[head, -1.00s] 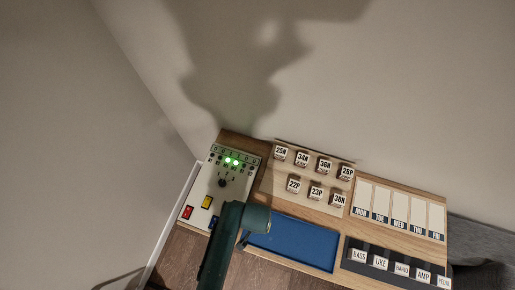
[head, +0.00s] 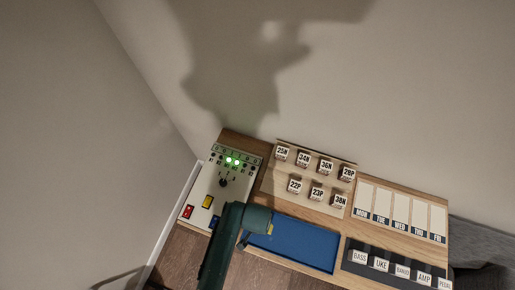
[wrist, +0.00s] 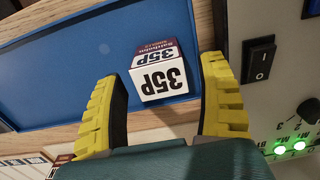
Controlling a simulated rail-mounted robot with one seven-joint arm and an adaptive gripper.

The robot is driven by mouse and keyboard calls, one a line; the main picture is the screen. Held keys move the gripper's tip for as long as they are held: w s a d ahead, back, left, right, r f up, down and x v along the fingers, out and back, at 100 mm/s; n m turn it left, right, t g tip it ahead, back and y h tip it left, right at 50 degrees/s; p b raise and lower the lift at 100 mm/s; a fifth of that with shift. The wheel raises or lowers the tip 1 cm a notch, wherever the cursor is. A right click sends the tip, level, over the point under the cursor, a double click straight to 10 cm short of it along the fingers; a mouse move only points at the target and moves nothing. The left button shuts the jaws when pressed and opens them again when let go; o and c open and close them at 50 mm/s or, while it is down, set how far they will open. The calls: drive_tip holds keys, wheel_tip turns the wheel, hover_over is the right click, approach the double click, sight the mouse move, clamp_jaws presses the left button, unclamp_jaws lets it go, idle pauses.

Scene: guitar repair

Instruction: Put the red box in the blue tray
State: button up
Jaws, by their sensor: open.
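A small box with white faces printed 35P and a dark maroon label face (wrist: 160,82) lies in the blue tray (wrist: 62,85), near the tray's edge in the wrist view. It is the only box I see there. My gripper (wrist: 163,78) is open, with one yellow finger on each side of the box and gaps between the fingers and the box. In the head view the blue tray (head: 305,245) is partly covered by my arm, and the box is hidden behind it. One yellow finger of my gripper (head: 269,229) shows over the tray's left end.
A control panel (head: 231,182) with green lights and red, yellow and blue switches stands left of the tray. A wooden rack (head: 312,177) of several white labelled boxes is behind it. A dark organiser (head: 393,262) with instrument labels and a day-marked holder (head: 400,207) are at right.

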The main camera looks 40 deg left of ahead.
wheel_tip(320, 180, up, 11)
drive_tip(key=p, duration=0.1)
drive_tip(key=shift+r, duration=0.2)
drive_tip(key=w+d+r+m+t+y, duration=0.1)
drive_tip(key=w+d+r+t, duration=0.1)
drive_tip(key=w+r+t, duration=0.7)
drive_tip(key=w+d+r+m+t+y, duration=0.1)
drive_tip(key=w+r+t+y, duration=0.1)
drive_tip(key=w+r, duration=1.2)
drive_tip(key=s+d+r+m+t+h, duration=0.1)
drive_tip(key=s+d+r+t, duration=0.2)
drive_tip(key=r, duration=0.8)
drive_tip(key=s+d+r+m+t+h, duration=0.1)
drive_tip(key=d+r+t, duration=0.3)
drive_tip(key=r, duration=0.8)
drive_tip(key=s+d+r+t+h, duration=0.1)
drive_tip(key=s+d+r+t, duration=0.3)
drive_tip(key=r, duration=0.7)
drive_tip(key=shift+s+d+r+m, duration=0.2)
drive_tip(key=shift+s+d+m, duration=0.15)
drive_tip(key=shift+d+m, duration=0.1)
